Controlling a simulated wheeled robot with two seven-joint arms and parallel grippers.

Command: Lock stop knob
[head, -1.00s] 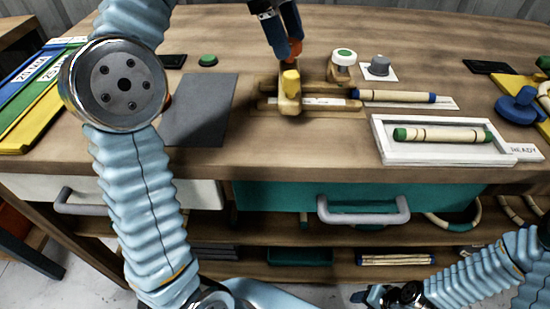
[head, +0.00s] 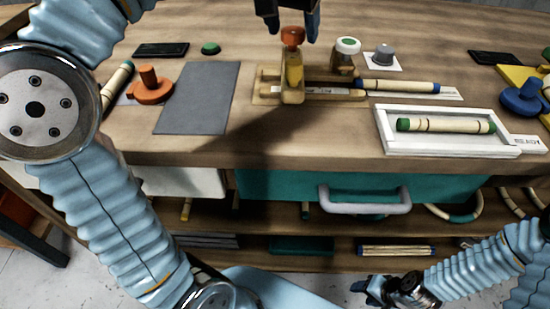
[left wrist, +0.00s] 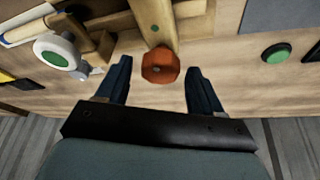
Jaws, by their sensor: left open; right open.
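The stop knob (head: 292,38) is orange-red and sits on top of a yellow upright (head: 294,70) on the wooden bending fixture (head: 268,98). My left gripper (head: 292,29) is open and points down over the knob. In the left wrist view the knob (left wrist: 160,66) lies between the two spread blue fingertips, with a gap on each side. Whether the fingertips are level with the knob is hard to tell. My right gripper (head: 368,291) is open and empty, low at the right in front of the bench.
A green-topped white knob (head: 347,46) and a grey knob (head: 384,53) stand right of the fixture. A rattan piece (head: 398,86) lies beside it, another (head: 445,125) in a white tray (head: 450,150). A grey mat (head: 197,105) and an orange knob (head: 150,90) are left.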

